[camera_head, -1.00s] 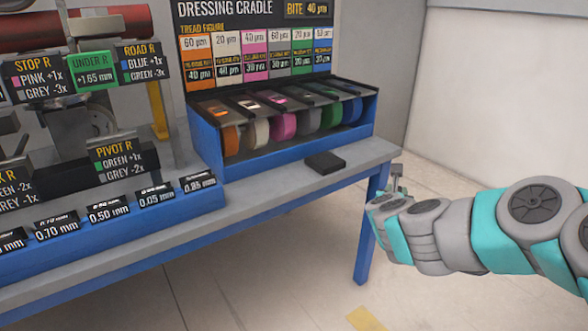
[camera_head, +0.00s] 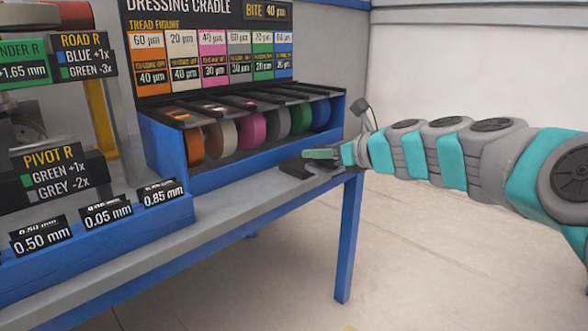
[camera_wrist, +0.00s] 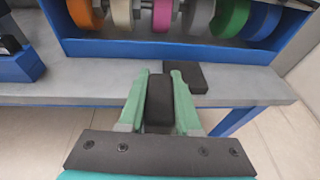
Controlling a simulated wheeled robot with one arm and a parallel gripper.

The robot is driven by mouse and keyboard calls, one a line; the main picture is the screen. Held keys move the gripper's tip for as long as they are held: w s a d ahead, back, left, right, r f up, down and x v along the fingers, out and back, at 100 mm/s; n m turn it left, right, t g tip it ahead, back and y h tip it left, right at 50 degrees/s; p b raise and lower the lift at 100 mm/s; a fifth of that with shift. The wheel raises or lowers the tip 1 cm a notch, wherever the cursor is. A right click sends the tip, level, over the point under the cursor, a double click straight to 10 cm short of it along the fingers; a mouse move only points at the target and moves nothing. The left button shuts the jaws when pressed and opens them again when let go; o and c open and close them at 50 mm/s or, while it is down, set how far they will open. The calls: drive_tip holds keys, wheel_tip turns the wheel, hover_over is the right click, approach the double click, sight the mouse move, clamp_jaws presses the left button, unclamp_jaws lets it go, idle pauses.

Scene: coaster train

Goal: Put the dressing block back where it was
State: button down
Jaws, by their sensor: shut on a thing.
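My gripper (camera_wrist: 160,98) has green fingers, shut on a dark block (camera_wrist: 159,100), which I take to be the dressing block. The block lies lengthwise between the fingers. In the head view my gripper (camera_head: 322,154) is over the right end of the bench, and the held block cannot be made out clearly there. A dark flat piece (camera_head: 297,170) lies on the bench just below and left of the fingertips. In the wrist view this piece (camera_wrist: 198,77) is just beyond the right fingertip; whether they touch cannot be told.
The blue dressing cradle (camera_head: 165,150) with several coloured wheels stands behind the gripper, under a labelled board (camera_head: 260,10). The grey bench (camera_head: 215,205) has a clear strip in front of the cradle. Gauge labels (camera_head: 105,213) stand at the left.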

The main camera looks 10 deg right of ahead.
drive_tip(key=shift+s+a+r+n+y, duration=0.25)
drive_tip(key=shift+s+r+n+y, duration=0.05)
drive_tip(key=shift+s+r, duration=0.1)
drive_tip(key=shift+w+a+g+b, duration=0.1)
drive_tip(key=shift+a+g+b, duration=0.1)
drive_tip(key=shift+g+b, duration=0.1)
drive_tip(key=w, duration=0.5)
drive_tip(key=w+a+f+b, duration=0.1)
drive_tip(key=w, duration=0.9)
drive_tip(key=shift+w+a+f, duration=0.15)
drive_tip(key=shift+w+a, duration=0.1)
drive_tip(key=shift+a, duration=0.1)
wheel_tip(320, 180, down, 4)
drive_tip(key=shift+r+b, duration=0.25)
drive_tip(key=shift+b, duration=0.7)
drive_tip(key=c, duration=0.6)
unclamp_jaws()
drive_tip(key=shift+f, duration=0.1)
